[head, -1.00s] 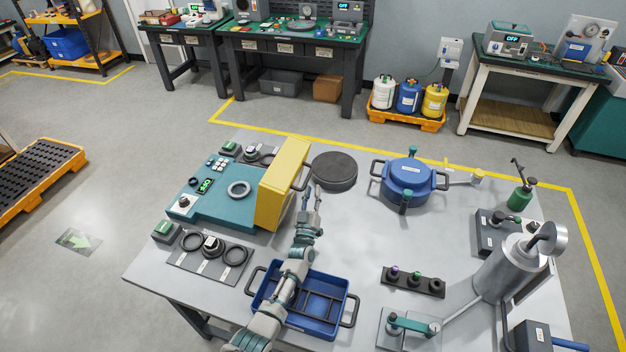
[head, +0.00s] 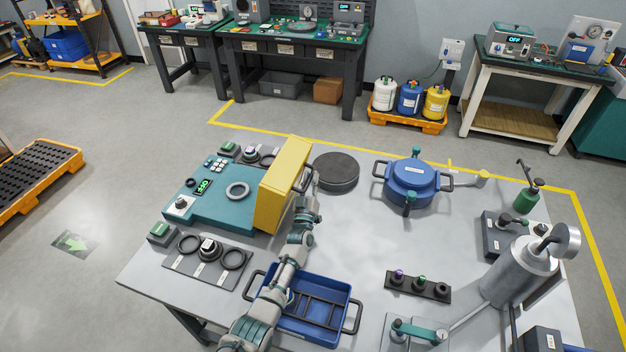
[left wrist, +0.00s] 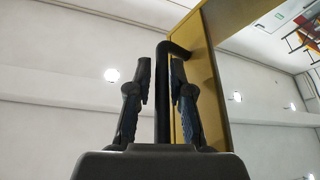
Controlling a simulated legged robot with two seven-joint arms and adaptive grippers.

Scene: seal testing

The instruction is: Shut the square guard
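The square guard (head: 281,187) is a yellow box-like cover standing upright at the right edge of a teal test unit (head: 212,207). Its open side faces the unit's round ring (head: 237,191), which is uncovered. A dark bar handle (head: 305,181) sits on the guard's right face; it also shows in the left wrist view (left wrist: 163,100), beside the yellow panel (left wrist: 198,85). My left gripper (head: 312,184) is at this handle. In the left wrist view its fingers (left wrist: 161,85) stand on either side of the bar, with a small gap visible at the left finger. My right gripper is not in view.
A dark round pad (head: 336,171) and a blue lidded pot (head: 411,184) stand right of the guard. A blue tray (head: 342,318) lies under my left arm. A ring plate (head: 207,262) lies in front of the unit. The table middle is clear.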

